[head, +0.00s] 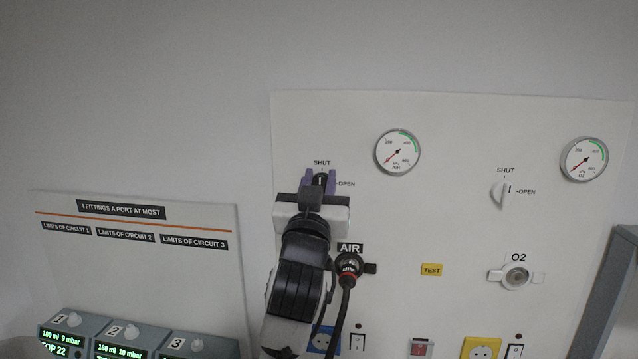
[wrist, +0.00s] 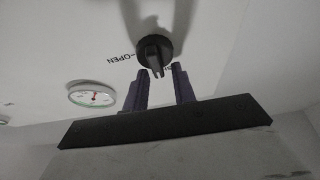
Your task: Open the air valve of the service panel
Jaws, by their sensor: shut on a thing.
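The air valve is a small black knob (head: 320,180) on the service panel (head: 455,225), with SHUT printed above it and OPEN to its right. Its white line stands about upright, toward SHUT. My gripper (head: 321,174) is at the knob, with one purple finger on each side, shut on its grip. In the wrist view the round black knob (wrist: 153,46) has a raised grip that reaches between the fingertips. The air gauge (head: 398,152) has its needle at the low end, lower left. My wrist hides the panel just below the knob.
A black hose plug (head: 348,268) sits under the AIR label, with its hose hanging beside my arm. To the right are the white O2 valve knob (head: 499,194), O2 outlet (head: 515,276) and O2 gauge (head: 584,159). Ventilators (head: 130,337) stand lower left. The wall above is clear.

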